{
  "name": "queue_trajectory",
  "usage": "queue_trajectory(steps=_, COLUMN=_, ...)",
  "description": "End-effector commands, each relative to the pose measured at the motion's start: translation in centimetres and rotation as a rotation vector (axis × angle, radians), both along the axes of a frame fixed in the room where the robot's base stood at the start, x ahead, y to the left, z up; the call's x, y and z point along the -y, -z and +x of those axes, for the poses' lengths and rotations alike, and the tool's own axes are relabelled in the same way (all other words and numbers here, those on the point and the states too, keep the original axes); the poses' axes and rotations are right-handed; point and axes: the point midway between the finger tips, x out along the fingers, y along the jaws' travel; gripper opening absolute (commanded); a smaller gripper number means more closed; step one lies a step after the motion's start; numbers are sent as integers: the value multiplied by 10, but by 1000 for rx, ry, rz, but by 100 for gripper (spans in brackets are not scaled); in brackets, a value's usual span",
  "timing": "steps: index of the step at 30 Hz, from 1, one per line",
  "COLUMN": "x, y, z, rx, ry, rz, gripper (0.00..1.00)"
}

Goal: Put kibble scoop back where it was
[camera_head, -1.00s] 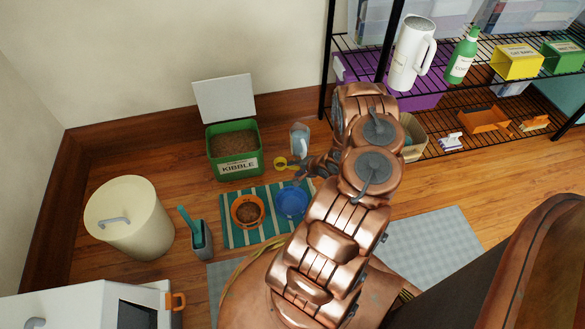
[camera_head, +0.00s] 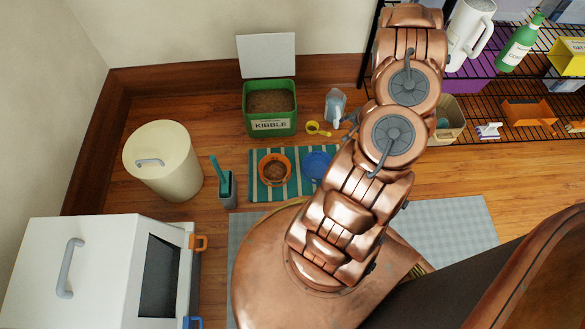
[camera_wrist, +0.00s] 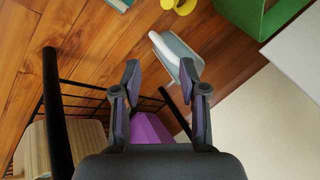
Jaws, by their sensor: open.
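The yellow scoop (camera_head: 314,128) lies on the wood floor, just right of the front of the green kibble bin (camera_head: 271,128). Its round cup points left and its handle right. In the wrist view the yellow scoop (camera_wrist: 180,4) is cut off by the top edge. The bin's white lid (camera_head: 266,55) stands raised, and brown kibble fills the bin. My gripper (camera_wrist: 160,70) is open, with nothing held between its fingers. It is apart from the scoop. In the head view my arm mostly hides the gripper.
A clear bluish jug (camera_head: 335,104) stands beside the scoop; it shows just past my fingertips in the wrist view (camera_wrist: 172,50). An orange bowl (camera_head: 274,168) and blue bowl (camera_head: 316,166) sit on the striped mat (camera_head: 295,154). A black wire shelf (camera_head: 480,143) stands right.

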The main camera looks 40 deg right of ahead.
Motion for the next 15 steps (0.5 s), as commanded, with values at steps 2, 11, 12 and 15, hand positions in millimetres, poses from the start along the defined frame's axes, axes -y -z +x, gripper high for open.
queue_trajectory(steps=2, x=9, y=-22, z=6, rx=-71, ry=-39, rz=-75, gripper=43)
queue_trajectory(steps=11, x=11, y=-105, z=17, rx=-327, ry=-163, rz=-281, gripper=43)
queue_trajectory(steps=12, x=7, y=-117, z=19, rx=-358, ry=-177, rz=-300, gripper=43)
queue_trajectory(steps=15, x=-4, y=-147, z=23, rx=-425, ry=-218, rz=-344, gripper=43)
